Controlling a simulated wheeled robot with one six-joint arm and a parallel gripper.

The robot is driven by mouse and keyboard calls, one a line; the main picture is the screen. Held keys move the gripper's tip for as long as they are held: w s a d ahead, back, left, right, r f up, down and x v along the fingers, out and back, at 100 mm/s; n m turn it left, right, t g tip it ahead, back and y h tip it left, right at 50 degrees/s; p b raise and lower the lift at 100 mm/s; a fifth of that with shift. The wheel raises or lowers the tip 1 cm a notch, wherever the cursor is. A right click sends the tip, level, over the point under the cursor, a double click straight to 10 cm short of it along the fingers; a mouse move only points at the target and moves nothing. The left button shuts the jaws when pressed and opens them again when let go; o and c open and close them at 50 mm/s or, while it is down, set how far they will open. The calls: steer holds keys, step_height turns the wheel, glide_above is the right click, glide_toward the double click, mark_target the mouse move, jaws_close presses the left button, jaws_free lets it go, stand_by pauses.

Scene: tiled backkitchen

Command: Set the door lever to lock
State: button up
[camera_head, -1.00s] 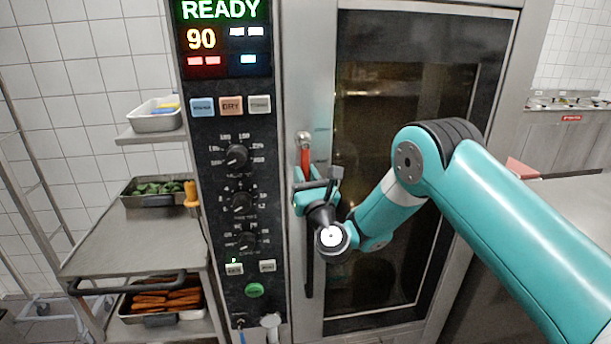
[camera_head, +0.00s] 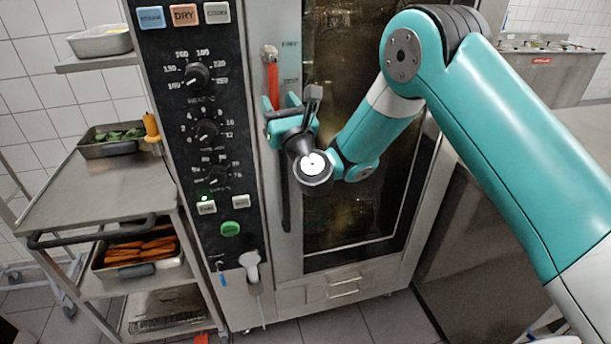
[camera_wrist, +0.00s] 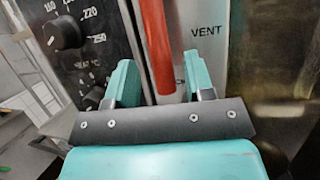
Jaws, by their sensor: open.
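The red door lever (camera_head: 272,77) hangs down from its metal pivot on the oven door's left edge. In the wrist view the lever (camera_wrist: 155,45) runs down from the top edge, between the fingers in the picture. My gripper (camera_head: 281,103) is open at the lever's lower end, one finger on each side; it also shows in the wrist view (camera_wrist: 160,80). I cannot tell whether either finger touches the lever. A "VENT" label (camera_wrist: 206,31) is right of the lever. A lower label, partly hidden, shows only its last letters.
The oven's control panel (camera_head: 200,110) with several black knobs is just left of the lever. A dark vertical door handle (camera_head: 286,200) runs below my gripper. A steel trolley (camera_head: 95,190) with trays stands at the left. Floor is visible below the oven.

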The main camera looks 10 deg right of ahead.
steer(key=b+v, duration=1.4)
steer(key=b, duration=0.2)
steer(key=shift+s+d, duration=0.1)
steer(key=s+a+n+g+y+p, duration=0.1)
steer(key=s+a+n+g+y, duration=0.4)
steer(key=n, duration=0.7)
steer(key=s+a+n+g+y+p, duration=0.25)
steer(key=s+n+g, duration=0.35)
steer(key=n, duration=0.6)
steer(key=s+d+f+n+g+h+p, duration=0.1)
steer(key=s+d+f+n+g+h, duration=0.2)
steer(key=s+d+n+g+h, duration=0.1)
steer(key=s+d+f+n+g+h+p, duration=0.1)
steer(key=s+d+f+n+g+h, duration=0.2)
steer(key=s+d+n, duration=0.6)
steer(key=s+n+g+h, duration=0.2)
steer(key=n+g, duration=0.1)
steer(key=shift+g, duration=0.4)
